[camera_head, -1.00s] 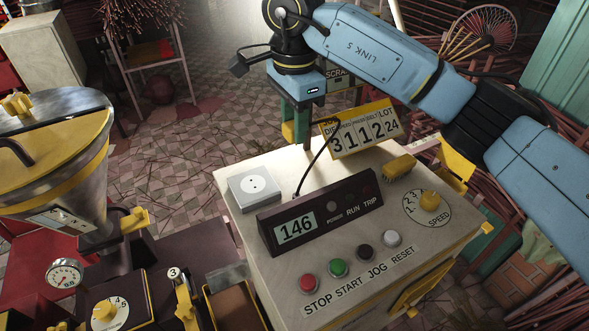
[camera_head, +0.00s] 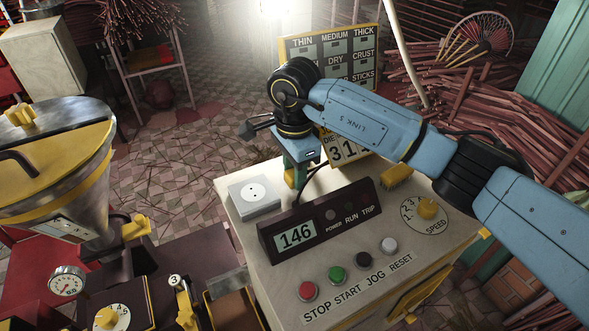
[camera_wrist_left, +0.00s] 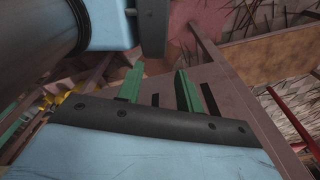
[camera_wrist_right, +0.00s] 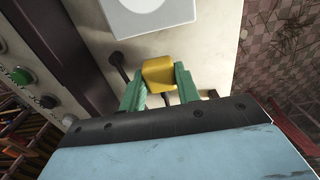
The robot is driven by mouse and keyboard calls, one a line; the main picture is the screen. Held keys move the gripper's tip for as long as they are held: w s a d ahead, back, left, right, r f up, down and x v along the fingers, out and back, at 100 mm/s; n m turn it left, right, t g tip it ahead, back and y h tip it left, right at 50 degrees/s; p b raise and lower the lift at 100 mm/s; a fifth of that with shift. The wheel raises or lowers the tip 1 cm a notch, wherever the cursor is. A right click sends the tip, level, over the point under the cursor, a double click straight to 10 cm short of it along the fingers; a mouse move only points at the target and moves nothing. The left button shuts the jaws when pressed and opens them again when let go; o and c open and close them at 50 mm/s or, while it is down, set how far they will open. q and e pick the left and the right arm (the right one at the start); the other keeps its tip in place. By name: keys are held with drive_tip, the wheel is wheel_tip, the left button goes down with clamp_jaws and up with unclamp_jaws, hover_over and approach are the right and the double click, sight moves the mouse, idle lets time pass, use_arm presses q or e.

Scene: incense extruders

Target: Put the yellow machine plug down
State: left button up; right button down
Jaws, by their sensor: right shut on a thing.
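The yellow machine plug (camera_wrist_right: 158,73) sits between the green fingers of my right gripper (camera_wrist_right: 160,87), which is shut on it. In the head view my right gripper (camera_head: 297,168) is low at the back edge of the pale machine top, just right of the white socket box (camera_head: 254,195). The arm and fingers largely hide the plug there. The right wrist view shows the plug over or on the pale top, close to the white box (camera_wrist_right: 148,12); I cannot tell whether it touches the top. My left gripper (camera_wrist_left: 158,88) shows only in its wrist view, open and empty.
A dark display (camera_head: 318,222) reading 146 stands in front of the gripper. A yellow number card (camera_head: 345,150) and a yellow brush-like piece (camera_head: 397,175) are to its right. Coloured buttons line the front. A metal hopper (camera_head: 60,170) stands at left.

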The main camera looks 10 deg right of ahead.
drive_tip(key=shift+f+b, duration=0.6)
drive_tip(key=shift+f, duration=0.05)
drive_tip(key=c, duration=1)
unclamp_jaws()
drive_tip(key=shift+r, duration=0.1)
drive_tip(key=shift+r+p, duration=0.55)
drive_tip(key=shift+p, duration=0.15)
wheel_tip(320, 180, up, 12)
drive_tip(key=shift+b, duration=0.85)
drive_tip(key=shift+r, duration=0.1)
